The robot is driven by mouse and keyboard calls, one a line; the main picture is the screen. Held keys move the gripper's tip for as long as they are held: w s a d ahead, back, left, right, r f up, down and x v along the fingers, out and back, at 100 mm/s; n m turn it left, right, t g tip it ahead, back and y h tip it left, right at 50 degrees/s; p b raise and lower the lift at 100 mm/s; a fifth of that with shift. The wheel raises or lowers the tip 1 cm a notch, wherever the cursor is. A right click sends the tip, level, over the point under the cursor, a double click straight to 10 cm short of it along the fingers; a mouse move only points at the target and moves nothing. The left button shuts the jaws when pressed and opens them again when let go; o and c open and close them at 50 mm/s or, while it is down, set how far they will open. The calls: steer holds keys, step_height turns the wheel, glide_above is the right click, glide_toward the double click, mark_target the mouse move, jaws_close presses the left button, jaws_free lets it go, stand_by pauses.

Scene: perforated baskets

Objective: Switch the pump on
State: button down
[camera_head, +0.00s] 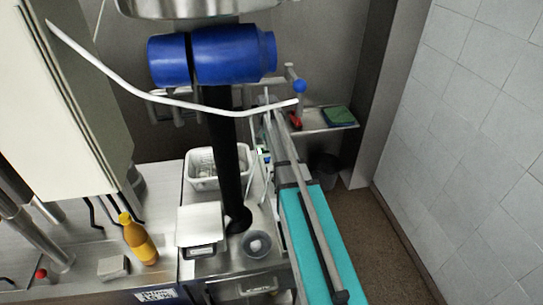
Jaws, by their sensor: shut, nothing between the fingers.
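A large blue cylindrical body (233,53), which looks like the pump or its motor, lies on its side at the top centre. A dark gap or band divides it, and grey metal supports show under it. A black tube (226,160) runs from below it down to the steel counter. A small blue ball knob (299,86) on a grey stem stands just right of the blue body. A red part (295,120) shows below the knob. I cannot tell which part is the pump's switch, or whether it is on. I cannot make out my gripper in this view.
A white perforated basket (203,183), a scale (200,224), a round bowl (257,243) and an orange bottle (139,240) stand on the counter. A teal-topped rail (306,235) runs alongside. Brown floor (385,255) is clear at right.

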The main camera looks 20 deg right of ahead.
steer(key=shift+r+p, duration=0.8)
steer(key=shift+r, duration=0.2)
steer(key=shift+s, duration=0.1)
